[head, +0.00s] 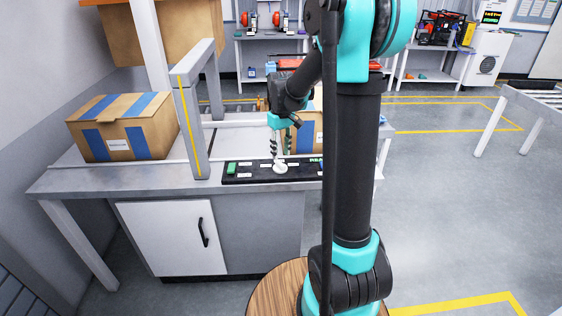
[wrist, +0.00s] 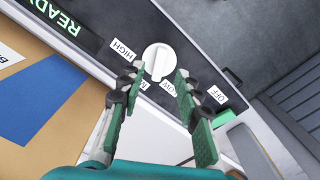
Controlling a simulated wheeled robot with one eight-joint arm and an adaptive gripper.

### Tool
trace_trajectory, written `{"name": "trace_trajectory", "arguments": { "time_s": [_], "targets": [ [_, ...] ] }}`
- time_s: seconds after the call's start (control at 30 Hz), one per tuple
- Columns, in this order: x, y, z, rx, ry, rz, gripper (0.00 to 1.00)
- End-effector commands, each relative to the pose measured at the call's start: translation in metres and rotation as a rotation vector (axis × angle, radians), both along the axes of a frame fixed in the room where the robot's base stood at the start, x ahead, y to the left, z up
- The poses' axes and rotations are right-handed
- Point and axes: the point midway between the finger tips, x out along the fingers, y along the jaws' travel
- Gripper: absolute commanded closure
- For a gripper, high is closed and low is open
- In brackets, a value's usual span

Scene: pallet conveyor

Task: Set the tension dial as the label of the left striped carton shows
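The left striped carton (head: 150,133) stands on the bench, brown with blue stripes; its small white label (head: 118,145) is too small to read. The white tension dial (wrist: 157,60) is on the dark panel (head: 255,178), with HIGH, LOW and OFF labels around it and another label partly hidden by a finger. The dial's ridge runs nearly vertically in the wrist view; I cannot tell which label it marks. My gripper (wrist: 157,79) is open, its fingertips either side of the dial's lower part; contact is unclear. The dial also shows below the fingers in the head view (head: 280,168).
A second blue-striped carton (head: 306,132) stands behind my gripper, partly hidden by my arm. A grey post (head: 189,130) rises beside the left carton. A green button (head: 231,168) and a READY display (wrist: 60,16) are on the panel.

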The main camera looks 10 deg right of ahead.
Motion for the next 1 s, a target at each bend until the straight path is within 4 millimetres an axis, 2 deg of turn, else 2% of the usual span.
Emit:
{"name": "trace_trajectory", "arguments": {
  "time_s": [0.1, 0.3, 0.67, 0.7, 0.97, 1.0],
  "targets": [
    [0.000, 0.000, -0.021, 0.000, 0.000, 0.000, 0.66],
    [0.000, 0.000, -0.042, 0.000, 0.000, 0.000, 0.66],
    [0.000, 0.000, -0.048, 0.000, 0.000, 0.000, 0.66],
    [0.000, 0.000, -0.048, 0.000, 0.000, 0.000, 0.68],
    [0.000, 0.000, -0.048, 0.000, 0.000, 0.000, 1.00],
    [0.000, 0.000, -0.048, 0.000, 0.000, 0.000, 1.00]
  ]
}}
